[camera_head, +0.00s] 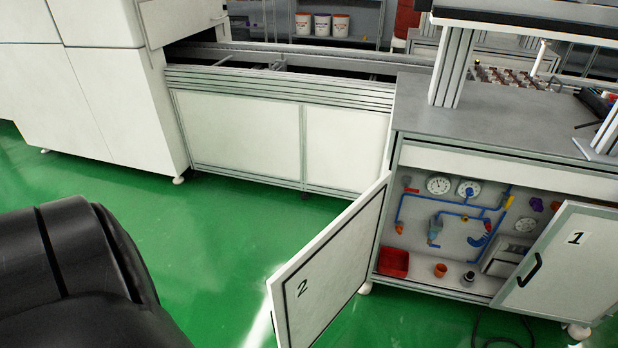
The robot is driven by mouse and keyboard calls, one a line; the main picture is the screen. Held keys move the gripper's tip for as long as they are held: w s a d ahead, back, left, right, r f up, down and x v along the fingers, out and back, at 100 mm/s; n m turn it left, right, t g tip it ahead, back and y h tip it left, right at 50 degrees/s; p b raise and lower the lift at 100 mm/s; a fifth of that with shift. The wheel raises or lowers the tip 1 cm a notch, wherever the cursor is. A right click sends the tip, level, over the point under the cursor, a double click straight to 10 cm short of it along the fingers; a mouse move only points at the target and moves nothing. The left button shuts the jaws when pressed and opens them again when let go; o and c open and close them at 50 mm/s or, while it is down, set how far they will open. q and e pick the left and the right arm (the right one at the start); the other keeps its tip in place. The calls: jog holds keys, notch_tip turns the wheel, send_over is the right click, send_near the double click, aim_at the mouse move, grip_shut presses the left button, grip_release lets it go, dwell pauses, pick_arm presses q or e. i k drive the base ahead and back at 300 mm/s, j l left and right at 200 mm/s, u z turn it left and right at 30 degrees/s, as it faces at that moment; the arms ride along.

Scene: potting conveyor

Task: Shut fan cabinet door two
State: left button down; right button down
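Door two (335,268), a white panel with a dark-edged frame and a black "2" on it, stands swung open to the left of the cabinet (435,212). Its free edge points toward me over the green floor. Door one (566,262), marked "1" with a black handle, is at the right of the opening and also stands ajar. The cabinet interior shows blue pipes, gauges, a red bin and small pots. A black arm part of mine fills the lower left, apart from door two. Neither of my grippers shows.
The green floor (215,240) left of door two is clear. A conveyor frame with white panels (240,128) runs behind. A grey worktop (500,120) lies above the cabinet. A dark cable (497,338) lies on the floor before it.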

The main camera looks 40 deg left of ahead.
aim_at(308, 292)
jog(key=j+z, duration=0.1)
jog(key=j, duration=0.35)
jog(key=j+z, duration=0.1)
jog(key=j, duration=0.35)
jog(key=k+j+z, duration=0.15)
jog(key=j, duration=0.3)
jog(key=j+z, duration=0.1)
jog(key=j, duration=0.35)
jog(key=k+j+z, duration=0.1)
jog(key=j, duration=0.35)
jog(key=k, duration=0.05)
